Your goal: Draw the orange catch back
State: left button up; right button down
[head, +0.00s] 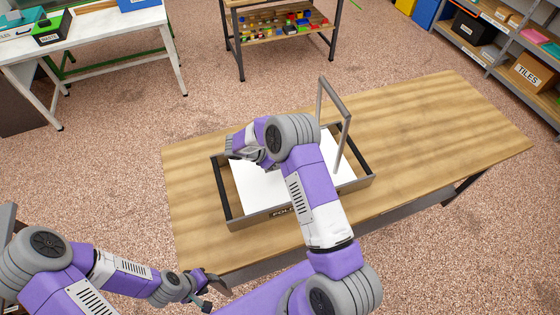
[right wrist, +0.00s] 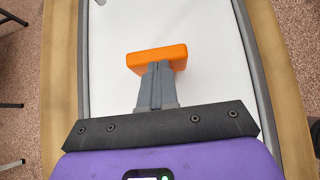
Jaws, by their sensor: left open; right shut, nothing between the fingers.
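The orange catch (right wrist: 157,58) is a small orange block lying across the white surface in the right wrist view. My right gripper (right wrist: 158,72) is shut with nothing between its fingers. Its fingertips are right at the near side of the catch; I cannot tell whether they touch it. In the head view my right arm reaches over the grey tray-like frame (head: 262,217) and hides the catch. My left gripper (head: 215,294) is open and empty, low in the head view, off the table's near left corner.
The frame has dark side bars, a white panel (head: 250,190) and an upright grey metal loop (head: 343,122) at its right. The wooden table (head: 440,130) is clear to the right. A white bench (head: 100,40) and shelves (head: 500,50) stand farther off.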

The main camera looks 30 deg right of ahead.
jog(key=shift+s+d, duration=0.1)
jog(key=shift+d, duration=0.15)
jog(key=shift+a+f, duration=0.1)
jog(key=shift+a, duration=0.1)
jog(key=a, duration=0.3)
jog(key=w+a+b, duration=0.1)
jog(key=shift+w+a+r, duration=0.1)
jog(key=shift+a+r, duration=0.15)
jog(key=v, duration=0.9)
jog(key=shift+r, duration=0.2)
